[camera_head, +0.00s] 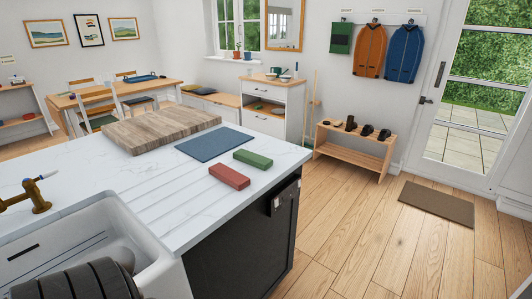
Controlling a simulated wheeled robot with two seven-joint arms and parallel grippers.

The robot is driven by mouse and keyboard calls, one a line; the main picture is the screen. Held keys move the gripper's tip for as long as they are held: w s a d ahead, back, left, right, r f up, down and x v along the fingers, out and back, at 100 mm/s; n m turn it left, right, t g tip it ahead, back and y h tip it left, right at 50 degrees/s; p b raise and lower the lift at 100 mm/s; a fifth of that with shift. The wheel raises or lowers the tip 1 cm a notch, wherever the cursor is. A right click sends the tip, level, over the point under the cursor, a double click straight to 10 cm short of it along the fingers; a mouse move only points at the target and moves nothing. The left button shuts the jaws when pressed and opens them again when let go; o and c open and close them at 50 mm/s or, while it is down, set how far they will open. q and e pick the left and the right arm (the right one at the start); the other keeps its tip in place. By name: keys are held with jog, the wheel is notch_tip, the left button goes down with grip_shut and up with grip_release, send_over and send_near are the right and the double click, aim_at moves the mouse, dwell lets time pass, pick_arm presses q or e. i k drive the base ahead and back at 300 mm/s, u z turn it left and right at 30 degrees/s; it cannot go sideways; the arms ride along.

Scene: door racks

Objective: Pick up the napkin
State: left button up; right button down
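A flat blue-grey rectangle (214,144) lies on the white counter, right of the wooden board. It may be the napkin or a mat; I cannot tell which. A red block-like item (229,177) and a green one (253,159) lie near the counter's right edge, apart from each other; they could be sponges or folded cloths. Nothing else in view is clearly a napkin.
A thick wooden board (161,127) lies on the counter (130,183). A white sink (75,240) with a brass tap (37,196) is at the lower left. A shoe rack (355,149), doormat (437,204) and glass door (468,95) stand beyond.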

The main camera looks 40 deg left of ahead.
aim_at(257, 161)
jog(key=i, duration=3.85)
jog(key=u, duration=3.05)
